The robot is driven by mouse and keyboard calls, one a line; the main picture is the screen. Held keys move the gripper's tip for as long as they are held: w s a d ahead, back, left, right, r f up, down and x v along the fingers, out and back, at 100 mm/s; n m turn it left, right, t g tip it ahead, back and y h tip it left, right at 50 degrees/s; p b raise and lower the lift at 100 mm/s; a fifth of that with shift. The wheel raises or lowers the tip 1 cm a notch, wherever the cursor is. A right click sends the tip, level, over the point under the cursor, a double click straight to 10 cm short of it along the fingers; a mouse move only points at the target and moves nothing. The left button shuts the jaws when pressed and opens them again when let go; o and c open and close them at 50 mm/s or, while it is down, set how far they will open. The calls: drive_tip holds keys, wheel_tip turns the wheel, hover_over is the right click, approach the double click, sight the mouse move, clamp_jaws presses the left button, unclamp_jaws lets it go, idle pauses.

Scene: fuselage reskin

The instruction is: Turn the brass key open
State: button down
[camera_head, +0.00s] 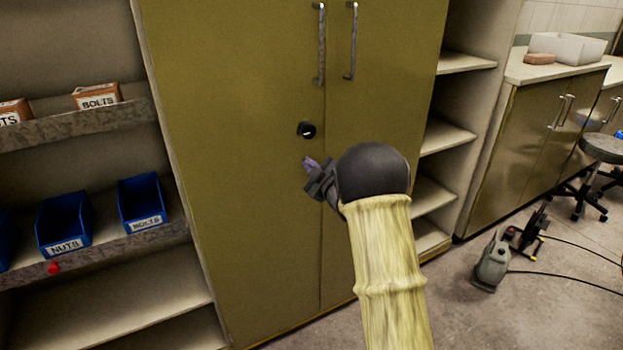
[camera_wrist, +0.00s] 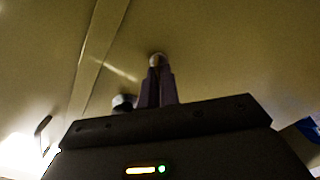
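A tall olive cabinet (camera_head: 240,90) has two doors, with a round black lock (camera_head: 306,130) on the left door near the seam. A pale slot shows in the lock's face. My gripper (camera_head: 308,164) is just below the lock in the head view, its purple fingers pointing at the door. In the wrist view the fingers (camera_wrist: 158,86) are close together, with a small brass-coloured piece (camera_wrist: 157,60) at their tips. It looks like the brass key; its shape is mostly hidden. A dark round part (camera_wrist: 124,102), apparently the lock, is left of the fingers, apart from them.
Two vertical handles (camera_head: 320,45) (camera_head: 352,42) are above the lock. Shelves with blue bins (camera_head: 65,222) and bolt boxes (camera_head: 97,96) stand at left. Open shelves (camera_head: 447,137) and a counter (camera_head: 540,70) are at right. A grey machine with cables (camera_head: 493,262) is on the floor.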

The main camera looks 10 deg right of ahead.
drive_tip(key=shift+a+f+n+b, duration=0.1)
drive_tip(key=shift+f+n+b, duration=0.05)
drive_tip(key=shift+n+b, duration=2.25)
drive_tip(key=shift+f+n+b, duration=0.15)
drive_tip(key=shift+n+b, duration=1.75)
drive_tip(key=shift+b, duration=0.85)
drive_tip(key=c, duration=1.6)
unclamp_jaws()
drive_tip(key=shift+c, duration=0.2)
